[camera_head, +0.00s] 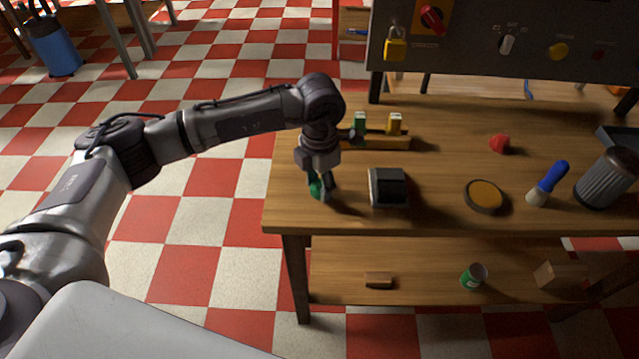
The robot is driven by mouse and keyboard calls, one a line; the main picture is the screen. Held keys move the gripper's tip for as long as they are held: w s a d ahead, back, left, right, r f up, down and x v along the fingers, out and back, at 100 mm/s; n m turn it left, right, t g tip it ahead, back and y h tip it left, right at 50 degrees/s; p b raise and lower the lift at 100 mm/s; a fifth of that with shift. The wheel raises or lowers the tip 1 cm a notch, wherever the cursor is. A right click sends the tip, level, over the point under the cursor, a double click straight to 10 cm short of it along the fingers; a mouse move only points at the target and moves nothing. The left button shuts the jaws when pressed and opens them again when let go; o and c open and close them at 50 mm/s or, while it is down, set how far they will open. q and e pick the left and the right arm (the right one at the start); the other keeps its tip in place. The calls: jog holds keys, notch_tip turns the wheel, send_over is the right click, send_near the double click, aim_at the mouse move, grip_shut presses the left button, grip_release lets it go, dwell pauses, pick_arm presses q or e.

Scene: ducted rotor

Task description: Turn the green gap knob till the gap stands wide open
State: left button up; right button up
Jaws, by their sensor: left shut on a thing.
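My left gripper (322,193) points down at the left front part of the wooden table. It is shut on a small green thing (315,188), which shows beside the fingers and looks like the green gap knob. The fingers hide most of it, so how far it is turned and the gap cannot be made out. A dark box with a pale rim (388,187) stands just right of the gripper. My right gripper is not in view.
Behind the gripper, a rack (378,142) holds a green block and a yellow one. A control panel (470,50) stands behind.

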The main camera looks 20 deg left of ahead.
aim_at(319, 186)
pick_arm(q)
jog(key=shift+w+r, duration=0.1)
jog(key=o, duration=1.1)
jog(key=shift+o, duration=0.2)
notch_tip(319, 186, up, 12)
